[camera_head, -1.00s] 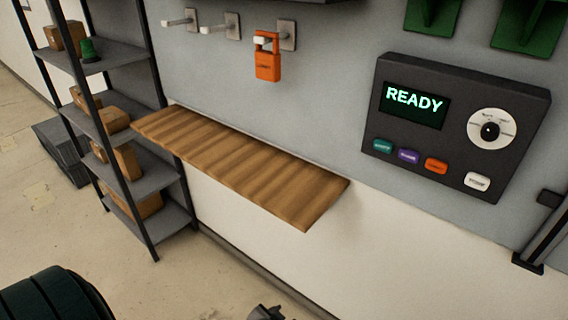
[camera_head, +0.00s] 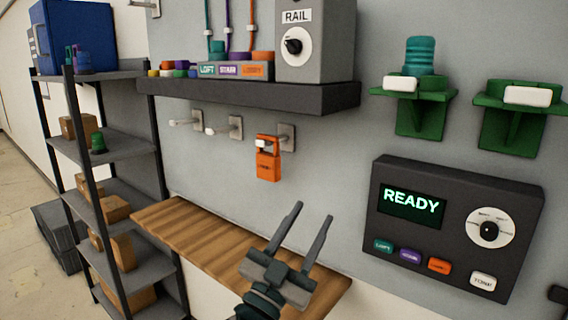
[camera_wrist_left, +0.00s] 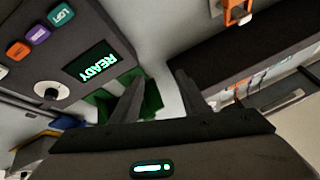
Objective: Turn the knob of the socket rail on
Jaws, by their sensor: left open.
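The socket rail (camera_head: 317,62) is a grey box labelled RAIL, standing on a dark shelf at the top of the head view. Its knob (camera_head: 292,46) is black on a white round dial. Three plugs or sockets labelled in teal, purple and orange sit to its left, with cords rising from them. My left gripper (camera_head: 309,226) is open and empty, fingers pointing up, below the shelf and in front of the wooden board. Its fingers also show in the left wrist view (camera_wrist_left: 158,92), with nothing between them. My right gripper is not in view.
The dark shelf (camera_head: 330,98) juts out above my left gripper. An orange padlock-like tag (camera_head: 268,163) hangs from a wall hook. A wooden board (camera_head: 190,232) lies below. A READY panel (camera_head: 455,262) and green brackets (camera_head: 420,118) are at right. A rack (camera_head: 128,148) stands at left.

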